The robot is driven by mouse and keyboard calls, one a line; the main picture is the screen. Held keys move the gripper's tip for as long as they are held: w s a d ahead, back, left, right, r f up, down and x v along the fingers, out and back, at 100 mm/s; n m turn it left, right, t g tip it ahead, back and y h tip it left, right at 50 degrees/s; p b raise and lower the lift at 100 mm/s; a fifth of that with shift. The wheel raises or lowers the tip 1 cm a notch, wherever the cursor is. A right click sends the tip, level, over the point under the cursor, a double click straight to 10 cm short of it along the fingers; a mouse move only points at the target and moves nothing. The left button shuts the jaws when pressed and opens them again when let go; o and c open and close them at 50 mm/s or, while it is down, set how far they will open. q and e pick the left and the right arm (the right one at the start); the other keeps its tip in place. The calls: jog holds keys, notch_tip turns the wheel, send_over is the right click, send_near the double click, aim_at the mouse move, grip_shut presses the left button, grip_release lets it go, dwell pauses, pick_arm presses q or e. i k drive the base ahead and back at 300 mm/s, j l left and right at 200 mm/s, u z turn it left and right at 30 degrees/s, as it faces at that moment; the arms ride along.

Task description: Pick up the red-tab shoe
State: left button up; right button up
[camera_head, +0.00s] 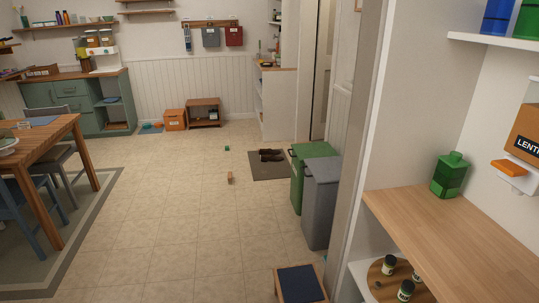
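A pair of dark shoes (271,155) sits on a brown mat (268,173) on the floor, in the middle distance. They stand close together and are too small to make out a red tab on either. Neither of my grippers is in view.
A green bin (311,172) and a grey bin (321,203) stand right of the mat. A small brown object (230,178) and a small green object (227,148) lie on the floor. A blue-topped stool (299,284) stands near front. A wooden table (58,128) is left. The central floor is mostly clear.

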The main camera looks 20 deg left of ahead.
aim_at(270, 151)
jog(key=i+j+u, duration=0.5)
jog(key=u, duration=0.2)
jog(key=i+j+u, duration=0.3)
jog(key=i, duration=0.55)
jog(key=i+u, duration=0.35)
jog(key=i, duration=4.7)
